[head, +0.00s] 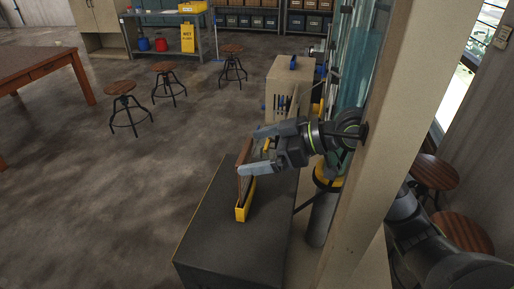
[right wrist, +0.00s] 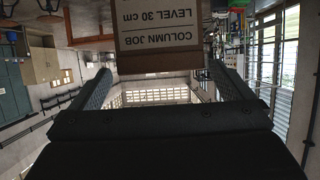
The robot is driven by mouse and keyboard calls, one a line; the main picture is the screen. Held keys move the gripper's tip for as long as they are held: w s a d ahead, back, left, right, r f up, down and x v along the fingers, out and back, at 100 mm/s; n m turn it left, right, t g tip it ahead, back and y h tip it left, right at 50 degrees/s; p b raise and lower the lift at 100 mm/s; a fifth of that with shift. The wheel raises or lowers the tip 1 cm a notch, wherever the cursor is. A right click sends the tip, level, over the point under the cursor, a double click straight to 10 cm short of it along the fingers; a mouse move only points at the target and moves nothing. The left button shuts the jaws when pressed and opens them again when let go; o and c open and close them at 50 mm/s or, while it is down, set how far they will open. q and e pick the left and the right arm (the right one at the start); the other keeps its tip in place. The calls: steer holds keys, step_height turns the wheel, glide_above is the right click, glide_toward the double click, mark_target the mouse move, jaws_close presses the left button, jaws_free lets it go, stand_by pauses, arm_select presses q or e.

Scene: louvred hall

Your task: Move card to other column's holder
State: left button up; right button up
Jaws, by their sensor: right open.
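The card (head: 244,170) stands upright, seen nearly edge-on, in a yellow holder (head: 241,213) on a dark flat top (head: 225,240). In the right wrist view the card (right wrist: 160,32) shows upside-down print, "COLUMN JOB LEVEL 30 cm", with a brown border. My right gripper (head: 260,153) is at the card's upper part, on its right side. In the wrist view its open fingers (right wrist: 160,68) lie to either side of the card's near edge; I cannot tell whether they touch it. A pale column (head: 383,140) stands to the right. My left gripper is not in view.
A beige cabinet (head: 291,78) stands behind my right gripper. A glassy blue-green cylinder (head: 358,70) is close beside the column. Several stools (head: 124,88) and a wooden table (head: 35,68) stand at left. The floor left of the dark top is clear.

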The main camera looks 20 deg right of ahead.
step_height(320, 180, up, 5)
steer(key=s+d+p, duration=0.2)
steer(key=p, duration=0.2)
steer(key=shift+d, duration=0.35)
steer(key=shift+r+p, duration=0.2)
steer(key=shift+p, duration=0.1)
